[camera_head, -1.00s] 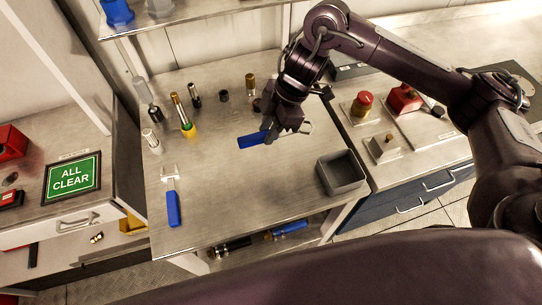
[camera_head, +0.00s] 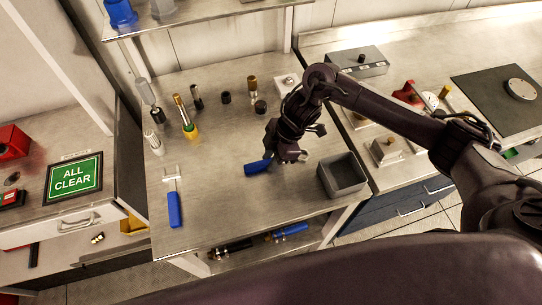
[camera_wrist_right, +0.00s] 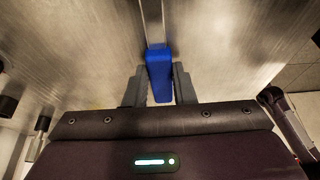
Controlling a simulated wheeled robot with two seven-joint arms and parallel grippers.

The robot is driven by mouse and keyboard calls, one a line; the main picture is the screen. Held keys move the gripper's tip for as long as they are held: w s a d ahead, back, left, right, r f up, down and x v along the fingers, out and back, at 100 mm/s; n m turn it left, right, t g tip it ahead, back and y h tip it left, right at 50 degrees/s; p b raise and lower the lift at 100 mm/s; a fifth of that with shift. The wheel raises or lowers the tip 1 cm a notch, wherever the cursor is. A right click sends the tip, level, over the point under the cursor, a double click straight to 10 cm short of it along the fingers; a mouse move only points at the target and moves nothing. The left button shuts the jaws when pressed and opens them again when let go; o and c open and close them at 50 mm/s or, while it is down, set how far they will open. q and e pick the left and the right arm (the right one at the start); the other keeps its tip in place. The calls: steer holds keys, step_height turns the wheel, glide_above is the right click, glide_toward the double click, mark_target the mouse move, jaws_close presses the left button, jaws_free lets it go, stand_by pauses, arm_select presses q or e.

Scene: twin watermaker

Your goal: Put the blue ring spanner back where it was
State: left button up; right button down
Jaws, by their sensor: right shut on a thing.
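My right gripper (camera_head: 284,155) is shut on a blue-handled tool, which I take for the blue ring spanner (camera_head: 257,167), over the middle of the metal worktop (camera_head: 225,215). In the head view its blue handle sticks out left of the jaws. In the right wrist view the blue handle (camera_wrist_right: 160,75) lies between the two fingers (camera_wrist_right: 160,88), and a thin metal shank runs away from it. The ring end is not clear to see. A second blue-handled spanner (camera_head: 174,208), with a forked head, lies at the left of the worktop. My left gripper is out of view.
A grey open bin (camera_head: 342,175) stands just right of my right gripper. Several bottles and fittings stand at the back, among them a yellow-based tool (camera_head: 190,130) and a brass-topped cylinder (camera_head: 252,88). The front middle of the worktop is clear.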

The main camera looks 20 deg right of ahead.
steer(key=shift+f, duration=0.15)
steer(key=c, duration=1.2)
jaws_free()
steer(key=shift+r, duration=0.25)
steer(key=shift+w+d+r, duration=0.1)
steer(key=shift+d+r, duration=0.05)
steer(key=shift+r, duration=0.15)
steer(key=v, duration=1.1)
steer(key=shift+b, duration=0.45)
